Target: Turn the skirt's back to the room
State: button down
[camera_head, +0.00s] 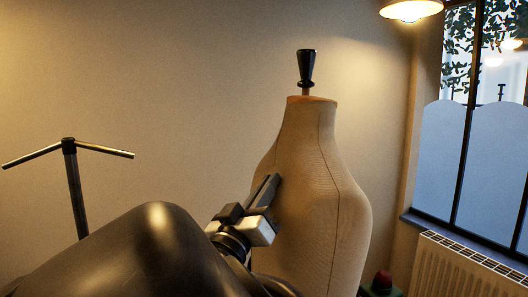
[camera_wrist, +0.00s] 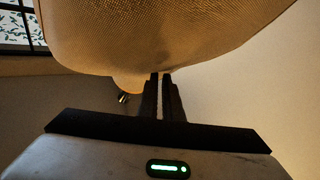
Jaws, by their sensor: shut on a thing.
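A beige dress form (camera_head: 320,200) stands right of the middle in the head view, with a dark knob (camera_head: 306,68) on its neck. Its cloth surface fills the top of the wrist view (camera_wrist: 160,30). My gripper (camera_head: 266,190) is at the form's left side, below the shoulder. In the wrist view, its two dark fingers (camera_wrist: 161,90) are close together, with their tips at the form's edge. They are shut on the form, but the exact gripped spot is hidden. I see no skirt in either view; the form's lower part is out of frame.
A dark metal stand with two arms (camera_head: 68,150) is at the left. A radiator (camera_head: 465,265) and a window (camera_head: 470,140) are at the right, with a lamp (camera_head: 410,10) above. A dark red and green object (camera_head: 381,284) sits low beside the form.

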aim_at(333, 213)
jog(key=s+a+f+g+y+p, duration=0.1)
jog(key=s+a+f+g+y, duration=0.1)
jog(key=s+a+f+y, duration=0.4)
jog(key=s+y+b, duration=0.1)
jog(key=s+d+y+b, duration=0.1)
jog(key=b, duration=0.1)
jog(key=s+y+b, duration=0.1)
jog(key=y+b, duration=0.1)
jog(key=shift+d+r+n, duration=0.15)
jog(key=shift+d+n, duration=0.25)
jog(key=d+r+n+y+b, duration=0.1)
jog(key=d, duration=0.4)
jog(key=d+r+n+y+b, duration=0.1)
jog(key=d+y, duration=0.1)
jog(key=d, duration=0.3)
jog(key=d+r+y+b, duration=0.1)
jog(key=d, duration=0.5)
jog(key=shift+s+r+n, duration=0.3)
jog(key=shift+r+n, duration=0.05)
jog(key=shift+n, duration=0.05)
jog(key=shift+f, duration=0.1)
